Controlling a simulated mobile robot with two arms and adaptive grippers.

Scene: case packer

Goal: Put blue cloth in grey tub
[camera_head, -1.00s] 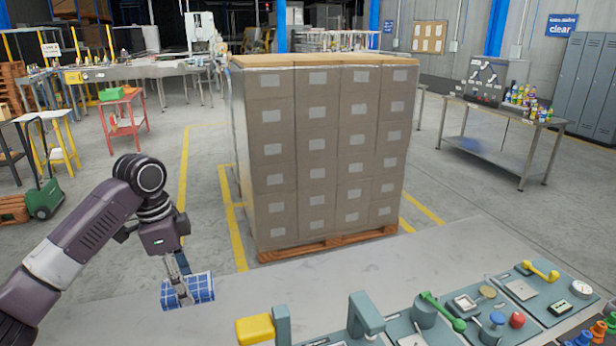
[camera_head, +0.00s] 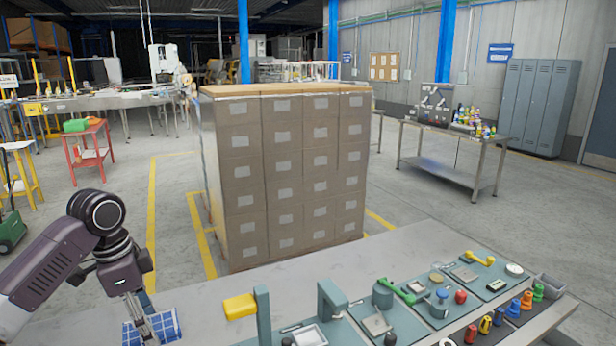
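The blue checked cloth (camera_head: 133,335) is at the bottom left of the head view, at the near left part of the grey table. My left gripper (camera_head: 151,322) points down at it, with its fingers on the cloth and closed around part of it. I cannot tell whether the cloth touches the table. A small grey open tub (camera_head: 551,287) stands at the right end of the table, far from the cloth. My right gripper is not in view.
A tall pallet of boxes (camera_head: 285,175) stands behind the table. The table's back strip (camera_head: 400,255) is clear.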

